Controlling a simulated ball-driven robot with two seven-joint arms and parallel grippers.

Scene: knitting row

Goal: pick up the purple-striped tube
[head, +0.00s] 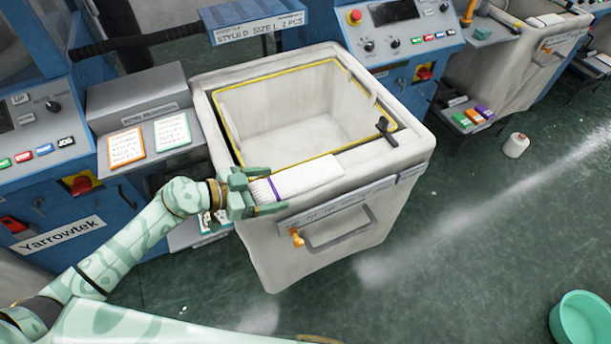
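The purple-striped tube (304,179) is white with a purple band near its left end. It lies on the front rim of the grey bin (417,146). My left gripper (270,191) reaches in from the left at the banded end. Its green fingers are spread, one on each side of the tube, with the tube's end between them. A small gap seems to show at the upper finger; contact at the lower finger is unclear. The tube's far left end is partly hidden by the gripper. My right gripper is not in view.
The bin is open, with a yellow-edged mouth and a front handle (340,234). A black clip (386,130) sits on its right rim. Blue machine panels (40,140) stand behind and left.

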